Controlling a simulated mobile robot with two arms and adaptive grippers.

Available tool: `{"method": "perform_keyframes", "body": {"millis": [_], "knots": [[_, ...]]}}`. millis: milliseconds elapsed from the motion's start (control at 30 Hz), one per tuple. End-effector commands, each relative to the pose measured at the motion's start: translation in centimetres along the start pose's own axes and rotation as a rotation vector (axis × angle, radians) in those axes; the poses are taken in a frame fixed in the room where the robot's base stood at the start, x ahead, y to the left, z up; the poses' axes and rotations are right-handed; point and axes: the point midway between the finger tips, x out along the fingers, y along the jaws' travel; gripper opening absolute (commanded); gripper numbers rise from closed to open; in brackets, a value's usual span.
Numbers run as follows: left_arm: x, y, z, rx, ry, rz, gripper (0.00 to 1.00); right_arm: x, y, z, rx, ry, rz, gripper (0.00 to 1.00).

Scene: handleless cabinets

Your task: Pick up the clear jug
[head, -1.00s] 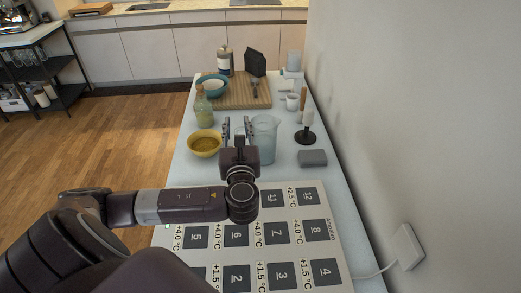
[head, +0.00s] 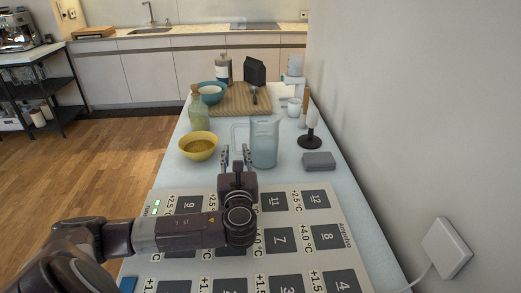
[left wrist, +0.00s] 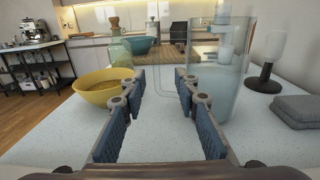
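The clear jug (head: 264,143) stands upright on the pale table, in the middle of the head view. In the left wrist view the jug (left wrist: 219,75) is just beyond and to the right of my right-hand finger. Its handle (left wrist: 168,78) points left, in front of the gap between the fingers. My left gripper (head: 237,155) is open and empty, low over the table on the near left side of the jug. Its fingers (left wrist: 158,115) spread around empty space. My right gripper is not in view.
A yellow bowl (head: 198,146) and a corked bottle (head: 198,112) stand left of the jug. A grey folded cloth (head: 319,161) and a dark-based lamp-like item (head: 309,142) are on the right. A numbered panel (head: 340,232) lies in front. A wooden board (head: 240,99) is behind.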

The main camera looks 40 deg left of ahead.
Motion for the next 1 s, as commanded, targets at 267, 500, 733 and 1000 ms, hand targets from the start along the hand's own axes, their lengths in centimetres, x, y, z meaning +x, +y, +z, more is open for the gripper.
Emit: {"method": "perform_keyframes", "body": {"millis": [267,500,733,1000], "knots": [[4.0,0.7,0.1,0.0,-0.002,0.002,0.29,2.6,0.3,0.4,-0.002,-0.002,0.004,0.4],[5.0,0.6,0.4,0.0,0.001,0.0,0.29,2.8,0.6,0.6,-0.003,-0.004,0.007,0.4],[4.9,0.6,0.4,0.0,0.001,0.0,0.15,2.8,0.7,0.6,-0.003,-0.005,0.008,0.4],[4.9,0.6,0.3,0.0,0.001,0.0,0.0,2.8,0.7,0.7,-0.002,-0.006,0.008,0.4]]}}
